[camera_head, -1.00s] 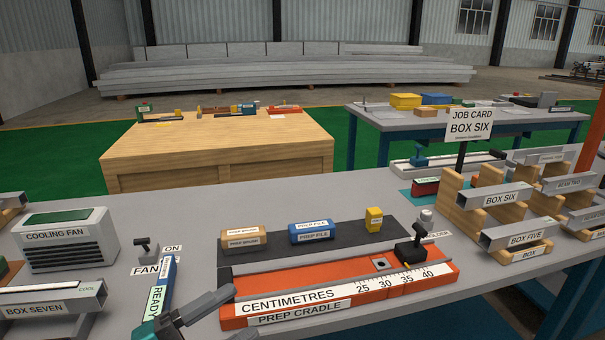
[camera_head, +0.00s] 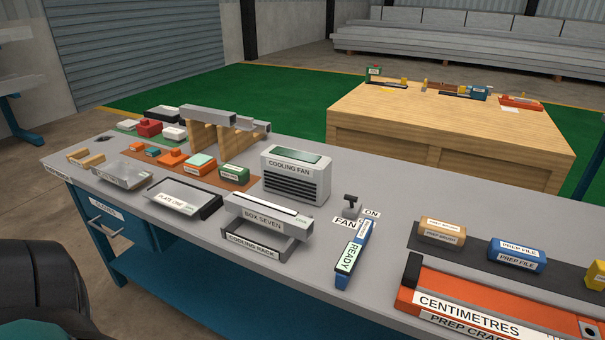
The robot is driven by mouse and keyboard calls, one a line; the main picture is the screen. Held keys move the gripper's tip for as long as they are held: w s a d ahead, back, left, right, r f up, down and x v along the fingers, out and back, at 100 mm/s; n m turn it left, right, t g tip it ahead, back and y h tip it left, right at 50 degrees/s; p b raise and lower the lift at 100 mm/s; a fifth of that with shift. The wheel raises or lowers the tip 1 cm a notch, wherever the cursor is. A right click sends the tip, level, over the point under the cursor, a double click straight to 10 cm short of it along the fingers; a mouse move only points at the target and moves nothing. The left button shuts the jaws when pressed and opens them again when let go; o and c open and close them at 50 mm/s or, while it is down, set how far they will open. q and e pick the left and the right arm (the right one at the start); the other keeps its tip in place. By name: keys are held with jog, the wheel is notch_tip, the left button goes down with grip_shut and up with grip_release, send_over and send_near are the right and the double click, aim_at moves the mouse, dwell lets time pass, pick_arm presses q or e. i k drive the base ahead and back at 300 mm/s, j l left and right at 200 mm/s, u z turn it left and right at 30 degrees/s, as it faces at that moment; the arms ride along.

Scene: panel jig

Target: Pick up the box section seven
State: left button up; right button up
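The box section seven (camera_head: 262,215) is a grey square bar with a "BOX SEVEN" label. It lies across the cooling rack (camera_head: 258,243), a dark low stand with a "COOLING RACK" label, near the front edge of the bench. Nothing grips it. Neither gripper shows in the head view now. A dark rounded part of my own body fills the lower left corner.
The cooling fan (camera_head: 296,174) stands just behind the rack. A blue "READY" block (camera_head: 354,254) and the fan switch (camera_head: 351,206) are to its right. A labelled plate (camera_head: 180,198) on a dark stand is to its left. The orange prep cradle (camera_head: 480,306) is at lower right.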

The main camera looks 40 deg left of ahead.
aim_at(281, 219)
jog(key=u, duration=1.55)
jog(key=i+j, duration=0.4)
jog(key=j+u, duration=0.05)
jog(key=j, duration=0.05)
